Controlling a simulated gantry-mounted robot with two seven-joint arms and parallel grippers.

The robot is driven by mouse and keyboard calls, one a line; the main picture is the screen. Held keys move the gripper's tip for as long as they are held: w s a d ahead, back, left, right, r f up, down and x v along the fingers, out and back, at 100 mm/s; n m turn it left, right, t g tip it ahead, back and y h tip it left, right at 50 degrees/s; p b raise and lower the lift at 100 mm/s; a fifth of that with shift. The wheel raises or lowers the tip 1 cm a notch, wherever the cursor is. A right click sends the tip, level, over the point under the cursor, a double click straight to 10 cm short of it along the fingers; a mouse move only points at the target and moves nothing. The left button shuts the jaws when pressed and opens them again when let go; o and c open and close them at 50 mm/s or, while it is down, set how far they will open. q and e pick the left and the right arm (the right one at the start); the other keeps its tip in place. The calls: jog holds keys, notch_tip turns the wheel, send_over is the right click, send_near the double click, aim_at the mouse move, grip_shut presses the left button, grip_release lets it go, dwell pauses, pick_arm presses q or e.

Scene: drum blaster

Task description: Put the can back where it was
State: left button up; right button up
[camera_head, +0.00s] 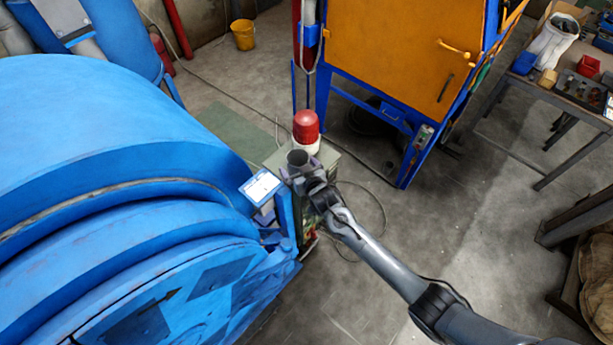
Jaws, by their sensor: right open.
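The can (297,158), a small dark grey open-topped cylinder, is upright on or just above the top of a grey-green cabinet (328,160), beside a red beacon with a white base. My right gripper (299,171) is at the can, with its fingers open close around the can's near side. I cannot tell whether a finger touches it. The can's lower part is hidden by the gripper. My left gripper is not in view.
The red beacon (306,128) stands right behind the can. The large blue drum machine (110,190) with a small tilted panel (260,187) is close on the left. An orange-and-blue cabinet (400,50) stands behind. Open floor (460,220) lies to the right.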

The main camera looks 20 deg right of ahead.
jog(key=s+r+g, duration=0.1)
jog(key=s+g, duration=0.2)
jog(key=s, duration=1)
jog(key=s+d+r+n+g, duration=0.1)
jog(key=s+g, duration=0.2)
jog(key=s, duration=1)
jog(key=s+d+r+g, duration=0.1)
jog(key=s+g, duration=0.3)
jog(key=s, duration=1)
jog(key=shift+r, duration=0.6)
